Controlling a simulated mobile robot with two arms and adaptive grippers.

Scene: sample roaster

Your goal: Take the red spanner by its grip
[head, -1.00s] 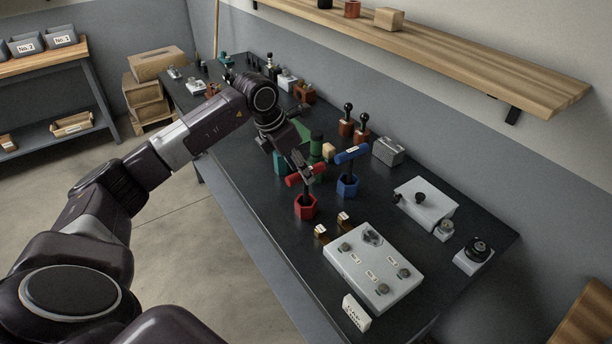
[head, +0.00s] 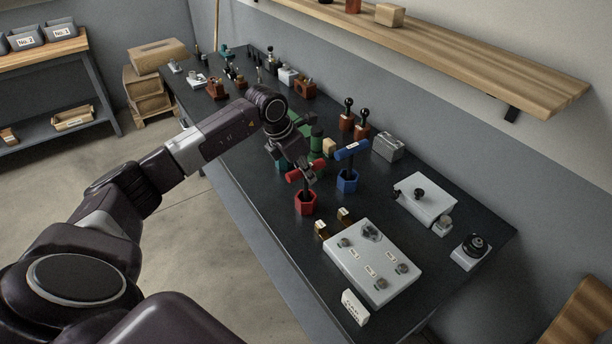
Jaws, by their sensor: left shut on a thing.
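The red spanner has a red crossbar grip (head: 294,175) on a dark shaft, which rises from a red hexagonal piece (head: 305,204) on the dark bench. My left gripper (head: 306,174) comes down from behind and is shut on the red grip, near the top of the shaft. The fingers hide part of the grip. The spanner looks upright; I cannot tell whether its foot is lifted within the red piece. My right gripper is not in view.
A blue spanner (head: 351,150) stands in a blue hexagonal piece (head: 347,181) close to the right. A green object (head: 316,138) is just behind my gripper. A grey control box (head: 372,264) and small brass blocks stand in front. A wooden shelf (head: 450,57) hangs above the bench.

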